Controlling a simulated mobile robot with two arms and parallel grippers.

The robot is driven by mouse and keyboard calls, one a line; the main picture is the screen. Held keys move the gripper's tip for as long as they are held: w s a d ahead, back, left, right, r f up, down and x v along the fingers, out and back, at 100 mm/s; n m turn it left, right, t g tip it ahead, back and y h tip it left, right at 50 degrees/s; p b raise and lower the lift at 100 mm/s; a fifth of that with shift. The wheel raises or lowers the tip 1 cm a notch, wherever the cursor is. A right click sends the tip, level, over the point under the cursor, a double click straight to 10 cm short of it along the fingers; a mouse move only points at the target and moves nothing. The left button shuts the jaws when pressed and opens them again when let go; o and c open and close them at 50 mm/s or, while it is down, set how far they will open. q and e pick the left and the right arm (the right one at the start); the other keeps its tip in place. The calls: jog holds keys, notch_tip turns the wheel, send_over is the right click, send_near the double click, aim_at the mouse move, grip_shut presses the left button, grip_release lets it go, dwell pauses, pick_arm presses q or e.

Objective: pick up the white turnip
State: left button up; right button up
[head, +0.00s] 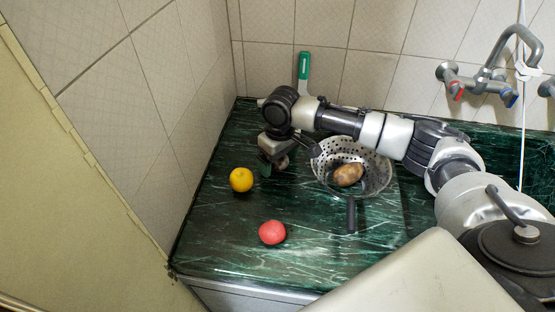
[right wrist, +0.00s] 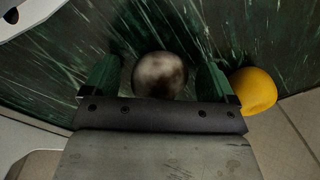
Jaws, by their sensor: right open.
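The white turnip (right wrist: 160,76) shows as a round, whitish ball with dark patches in the right wrist view. My right gripper (right wrist: 157,80) is open, with one green finger on each side of the turnip and narrow gaps visible between. My left gripper is not in view.
A yellow fruit (head: 241,180) lies just left of the gripper. A red round item (head: 272,232) lies nearer the front of the green counter (head: 225,235). A metal colander (head: 323,178) holding a potato (head: 348,175) stands to the right, under my arm. Tiled walls border the left and back.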

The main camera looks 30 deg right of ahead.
jog(key=shift+c, duration=0.6)
jog(key=c, duration=0.9)
notch_tip(320, 180, up, 10)
jog(key=shift+r, duration=0.1)
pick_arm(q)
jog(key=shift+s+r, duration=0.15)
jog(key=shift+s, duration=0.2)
